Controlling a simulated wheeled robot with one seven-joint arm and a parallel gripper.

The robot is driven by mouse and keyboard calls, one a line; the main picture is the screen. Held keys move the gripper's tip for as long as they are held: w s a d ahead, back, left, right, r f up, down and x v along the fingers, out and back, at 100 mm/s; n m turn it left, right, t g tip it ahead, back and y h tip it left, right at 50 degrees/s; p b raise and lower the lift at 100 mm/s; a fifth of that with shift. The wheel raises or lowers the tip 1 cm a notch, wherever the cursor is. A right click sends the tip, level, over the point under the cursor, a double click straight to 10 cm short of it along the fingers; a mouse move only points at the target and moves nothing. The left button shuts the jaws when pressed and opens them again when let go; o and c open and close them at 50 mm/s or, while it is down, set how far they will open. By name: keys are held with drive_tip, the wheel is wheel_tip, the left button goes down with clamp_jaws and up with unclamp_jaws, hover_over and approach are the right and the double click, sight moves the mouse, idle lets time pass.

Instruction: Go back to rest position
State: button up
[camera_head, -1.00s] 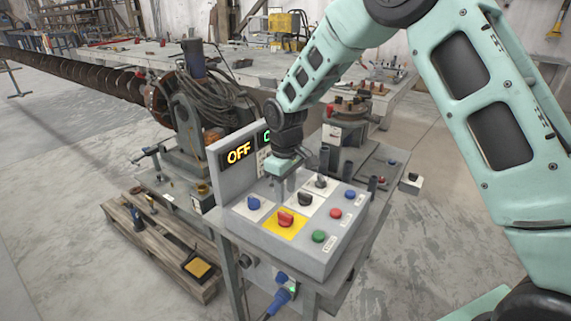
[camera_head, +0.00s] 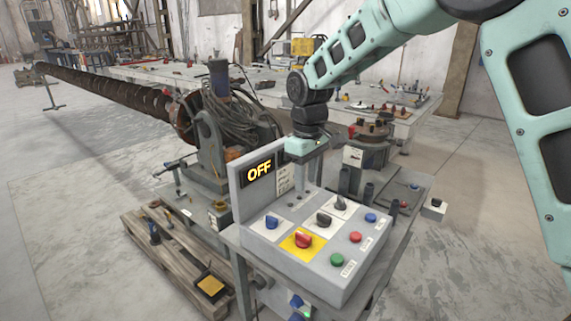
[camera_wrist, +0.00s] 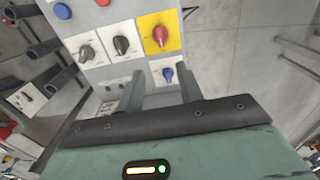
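My gripper (camera_head: 302,178) is above the back part of a grey control box, in front of its upright display panel. In the wrist view its two fingers (camera_wrist: 162,88) are apart with nothing between them. The control box (camera_head: 290,270) carries a red knob on a yellow plate (camera_head: 303,239), a blue knob (camera_head: 271,222) and black knobs (camera_head: 323,218). It also has green, red and blue buttons. A display (camera_head: 259,172) reads OFF in yellow. My gripper hides part of the panel to its right. The knobs also show in the wrist view, with the red one (camera_wrist: 160,36) beyond the fingers.
A long rusty auger (camera_head: 110,90) runs to the back left from a motor with coiled cables (camera_head: 240,120). A long workbench (camera_head: 420,115) with tools stands behind. A wooden pallet (camera_head: 165,250) lies at lower left. Concrete floor is open at right.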

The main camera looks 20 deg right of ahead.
drive_tip(key=s+a+r, duration=0.1)
drive_tip(key=s+a, duration=0.3)
drive_tip(key=s, duration=0.3)
drive_tip(key=s+a+r, duration=0.1)
drive_tip(key=s+a, duration=0.3)
drive_tip(key=s, duration=0.4)
drive_tip(key=s+d+f, duration=0.1)
drive_tip(key=s+f, duration=0.1)
drive_tip(key=s, duration=1.6)
drive_tip(key=shift+s+d+y, duration=0.25)
drive_tip(key=shift+s+y, duration=0.05)
drive_tip(key=shift+s, duration=0.1)
